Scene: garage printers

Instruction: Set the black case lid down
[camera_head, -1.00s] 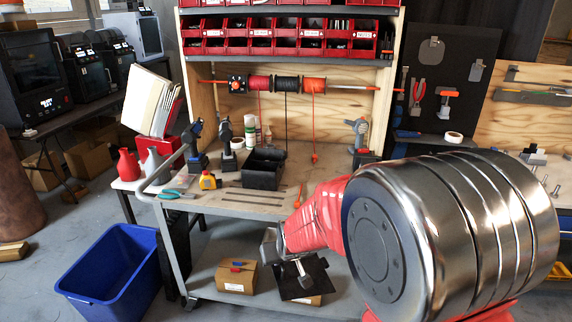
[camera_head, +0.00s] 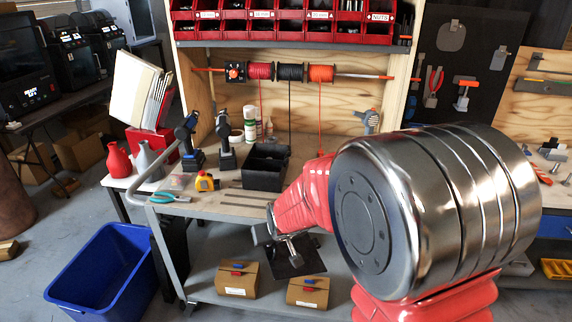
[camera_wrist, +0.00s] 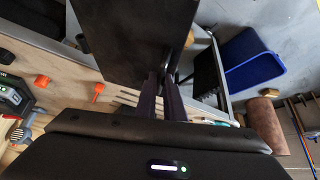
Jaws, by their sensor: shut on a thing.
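The black case lid (camera_head: 309,262) is a flat dark plate. My gripper (camera_head: 291,253) is shut on it near one edge and holds it in the air in front of the workbench, tilted. In the wrist view the lid (camera_wrist: 135,38) spreads out beyond my gripper's fingers (camera_wrist: 163,82). The open black case (camera_head: 264,168) stands on the bench top, behind and above the lid in the head view. My arm hides part of the bench's right side.
The workbench top (camera_head: 222,212) has free room at its front. Pliers (camera_head: 168,197), a yellow tape measure (camera_head: 206,182) and drills (camera_head: 226,152) lie or stand on the left. Two cardboard boxes (camera_head: 237,281) sit on the lower shelf. A blue bin (camera_head: 103,283) stands on the floor.

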